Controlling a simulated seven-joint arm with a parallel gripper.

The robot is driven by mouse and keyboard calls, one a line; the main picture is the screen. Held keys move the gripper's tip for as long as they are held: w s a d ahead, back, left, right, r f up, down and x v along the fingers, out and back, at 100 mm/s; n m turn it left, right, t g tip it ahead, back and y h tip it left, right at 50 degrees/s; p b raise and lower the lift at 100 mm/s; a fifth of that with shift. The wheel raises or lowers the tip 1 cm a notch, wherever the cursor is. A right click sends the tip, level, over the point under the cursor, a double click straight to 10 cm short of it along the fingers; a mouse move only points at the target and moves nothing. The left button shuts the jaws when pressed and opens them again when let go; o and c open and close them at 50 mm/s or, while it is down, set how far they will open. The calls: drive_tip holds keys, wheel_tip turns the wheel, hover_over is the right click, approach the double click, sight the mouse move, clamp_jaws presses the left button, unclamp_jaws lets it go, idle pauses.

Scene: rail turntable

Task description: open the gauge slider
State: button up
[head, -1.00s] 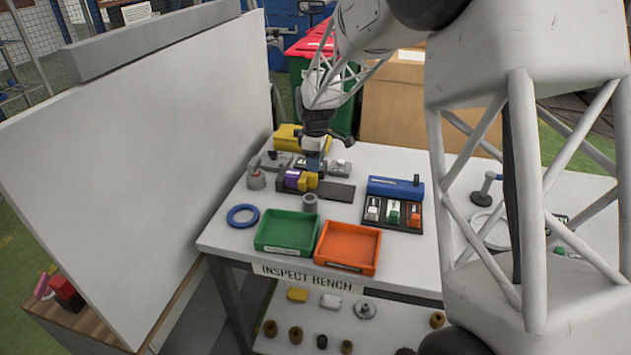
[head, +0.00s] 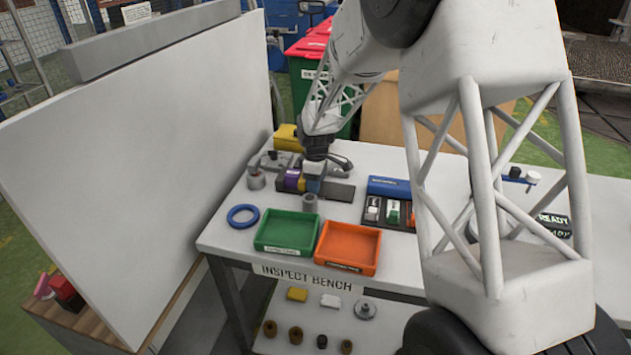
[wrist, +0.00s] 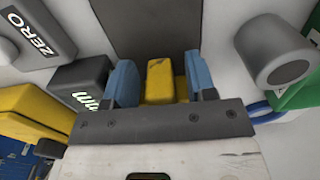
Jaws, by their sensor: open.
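The gauge slider shows in the head view as a purple block (head: 292,178) and a yellow part on a dark flat rail (head: 338,191), at the back left of the bench. In the wrist view its yellow part (wrist: 160,78) lies between the two blue fingers of my gripper (wrist: 161,82), with the dark rail (wrist: 155,25) beyond it. My gripper (head: 313,183) is open and low over the slider. A finger stands on each side of the yellow part; I cannot tell whether they touch it. My gripper hides much of the yellow part in the head view.
A green tray (head: 287,233), an orange tray (head: 348,248) and a blue ring (head: 242,216) are in front.

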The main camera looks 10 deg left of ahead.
sight(342, 191)
clamp_jaws()
drive_tip(key=shift+d, duration=4.25)
unclamp_jaws()
drive_tip(key=shift+r, duration=0.1)
wheel_tip(342, 191, up, 8)
drive_tip(key=shift+f, duration=0.2)
